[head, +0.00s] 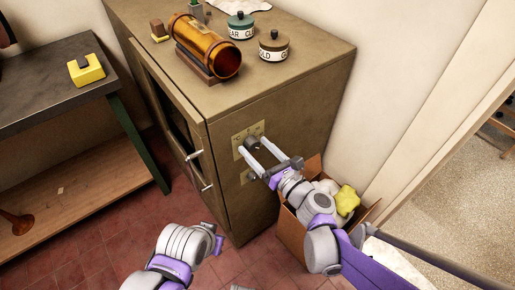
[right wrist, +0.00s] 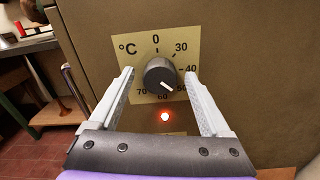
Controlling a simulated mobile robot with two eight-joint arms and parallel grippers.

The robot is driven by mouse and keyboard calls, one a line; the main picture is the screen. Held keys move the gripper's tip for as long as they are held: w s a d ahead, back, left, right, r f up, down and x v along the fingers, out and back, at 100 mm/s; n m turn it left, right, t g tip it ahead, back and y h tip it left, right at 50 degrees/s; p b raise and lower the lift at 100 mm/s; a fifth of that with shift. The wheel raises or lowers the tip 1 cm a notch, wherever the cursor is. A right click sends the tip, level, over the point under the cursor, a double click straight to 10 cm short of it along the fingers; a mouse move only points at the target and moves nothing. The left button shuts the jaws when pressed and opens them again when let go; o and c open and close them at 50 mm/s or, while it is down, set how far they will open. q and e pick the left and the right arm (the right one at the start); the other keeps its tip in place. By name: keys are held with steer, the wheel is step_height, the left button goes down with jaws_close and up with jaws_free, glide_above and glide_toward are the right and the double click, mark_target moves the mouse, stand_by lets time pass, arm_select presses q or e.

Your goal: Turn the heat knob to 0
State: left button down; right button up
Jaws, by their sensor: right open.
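The heat knob (right wrist: 160,75) is a dark round dial on a brass-coloured scale plate (right wrist: 124,69) marked in °C. Its white pointer line points to the lower right, toward the 50 mark; the 0 is at the top. A red lamp (right wrist: 165,117) glows below it. The knob and plate also show on the cabinet (head: 300,114) front in the head view. My right gripper (right wrist: 160,82) is open, with its two pale fingers on either side of the knob; I cannot tell whether they touch it. A left arm part shows low in the head view, but no left fingers.
A copper tube (head: 207,46) and two labelled jars are on the cabinet top. A dark workbench (head: 45,98) is at the left, with open red-tiled floor between.

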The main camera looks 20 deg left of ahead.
jaws_close()
stand_by(0.5)
